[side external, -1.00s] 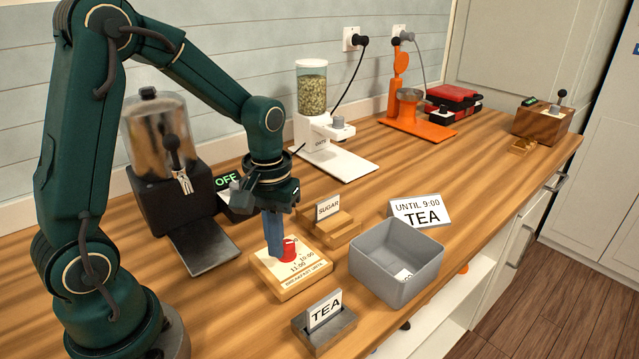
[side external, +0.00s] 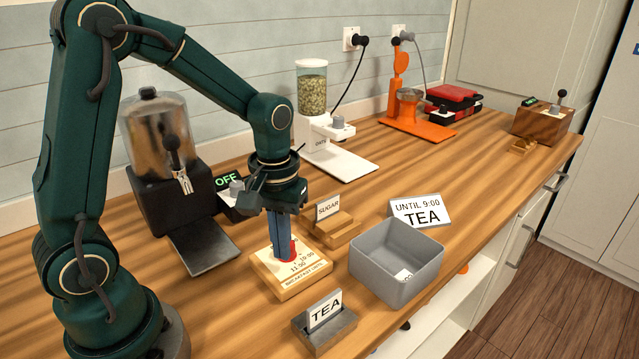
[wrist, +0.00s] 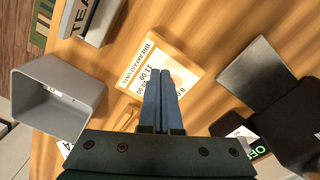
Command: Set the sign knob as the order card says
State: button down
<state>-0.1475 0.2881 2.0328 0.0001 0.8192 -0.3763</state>
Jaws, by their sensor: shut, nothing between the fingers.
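The sign is a wooden block with a cream face (side external: 305,278) lettered "BREAKFAST UNTIL" with several times. In the wrist view its face (wrist: 152,62) shows beyond my fingers. Its red knob (side external: 293,250) is mostly hidden behind my fingers; a sliver shows in the wrist view (wrist: 172,79). Where the knob points is hidden. The order card (side external: 420,210) reads "UNTIL 9:00 TEA" and leans behind the grey bin. My gripper (side external: 284,256) is shut and empty, its blue fingers pointing down at the knob, seemingly touching or very near it.
A grey bin (side external: 380,272) with a card inside stands right of the sign. A "TEA" holder (side external: 325,325) is in front, a "SUGAR" holder (side external: 330,228) behind. A dispenser (side external: 160,140) marked "OFF" stands left.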

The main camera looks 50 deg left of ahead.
jog(key=shift+r, duration=2.65)
jog(key=s+d+r+m+t, duration=0.3)
jog(key=s+r+m+t, duration=0.1)
jog(key=s, duration=0.5)
jog(key=shift+d+r+m+t, duration=0.35)
jog(key=shift+m+t, duration=0.45)
jog(key=shift+m, duration=0.2)
